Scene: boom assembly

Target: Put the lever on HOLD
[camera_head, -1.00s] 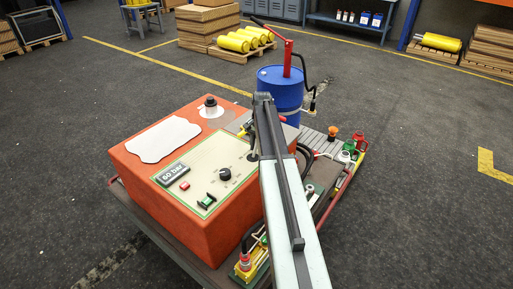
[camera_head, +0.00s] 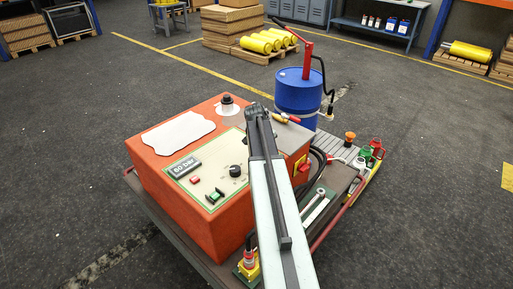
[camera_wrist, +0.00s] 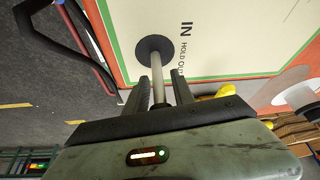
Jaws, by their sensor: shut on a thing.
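In the wrist view, the lever (camera_wrist: 155,64) is a grey shaft rising from a black round boot on a cream panel. My gripper (camera_wrist: 161,92) has a dark finger on each side of the shaft and is shut on it. The printed words IN, HOLD and OUT (camera_wrist: 184,45) run beside the boot. I cannot tell which mark the lever stands at. In the head view, the panel (camera_head: 212,183) is on an orange box (camera_head: 150,175), and my arm covers the lever and gripper.
The panel carries a black knob (camera_head: 235,170), a display (camera_head: 186,167) and green and red buttons. Behind the box stands a blue drum (camera_head: 298,92) with a red hand pump (camera_head: 307,58). Hoses, tools and small jacks crowd the cart's right side. Open floor surrounds the cart.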

